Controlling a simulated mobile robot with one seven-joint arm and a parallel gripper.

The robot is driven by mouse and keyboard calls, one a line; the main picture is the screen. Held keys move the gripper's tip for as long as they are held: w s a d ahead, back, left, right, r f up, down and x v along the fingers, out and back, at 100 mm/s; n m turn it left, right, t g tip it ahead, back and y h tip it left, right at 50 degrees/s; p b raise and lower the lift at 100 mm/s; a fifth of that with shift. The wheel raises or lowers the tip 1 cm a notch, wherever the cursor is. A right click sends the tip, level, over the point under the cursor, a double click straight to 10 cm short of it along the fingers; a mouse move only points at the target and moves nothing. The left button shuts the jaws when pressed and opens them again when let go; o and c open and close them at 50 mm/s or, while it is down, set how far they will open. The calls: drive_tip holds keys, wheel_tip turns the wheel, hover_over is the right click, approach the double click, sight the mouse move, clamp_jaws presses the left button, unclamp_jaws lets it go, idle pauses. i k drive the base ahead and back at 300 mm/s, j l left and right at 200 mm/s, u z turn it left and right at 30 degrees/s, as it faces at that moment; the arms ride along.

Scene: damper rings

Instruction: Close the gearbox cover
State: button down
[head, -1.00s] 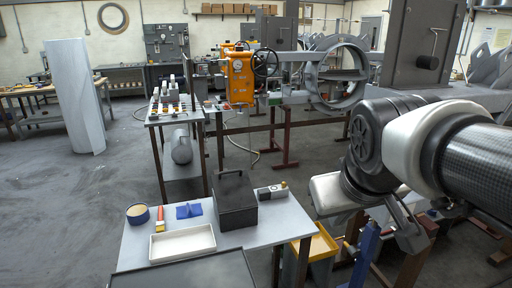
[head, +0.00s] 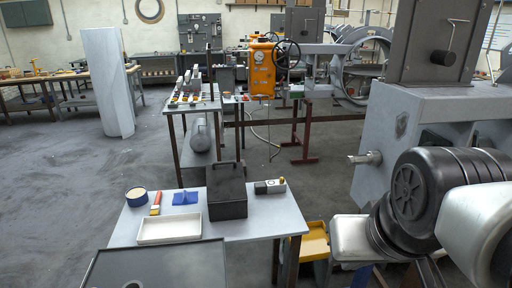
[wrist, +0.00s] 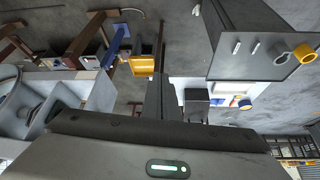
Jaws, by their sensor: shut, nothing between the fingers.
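The gearbox cover (head: 433,38) appears to be the dark grey panel standing raised above the gearbox in the head view, with a black handle (head: 443,58) on its face. The light grey gearbox (head: 385,128) is below it at the right, with a shaft stub on its left side. My arm hides part of the housing. A grey housing with a round opening (wrist: 97,94), probably the gearbox, shows at the left of the wrist view. My gripper (wrist: 161,96) is shut and empty in the wrist view, apart from the housing. Its fingertips cannot be made out in the head view.
A small bench (head: 265,226) stands ahead with a black box (head: 227,195), white tray (head: 168,229) and small items. A yellow bin (head: 316,240) is beside it. An orange machine (head: 262,72) stands behind. Open floor (head: 70,180) lies at the left.

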sight(226, 180)
drive_tip(key=i+l+u, duration=0.1)
drive_tip(key=l, duration=0.25)
drive_tip(key=i+l+u, duration=0.15)
drive_tip(key=l, duration=0.2)
drive_tip(key=i+l+u, duration=0.1)
drive_tip(key=l, duration=0.25)
drive_tip(key=i+l+u, duration=0.15)
drive_tip(key=i, duration=0.25)
drive_tip(key=i+l+u, duration=0.15)
drive_tip(key=i, duration=0.25)
drive_tip(key=l, duration=0.1)
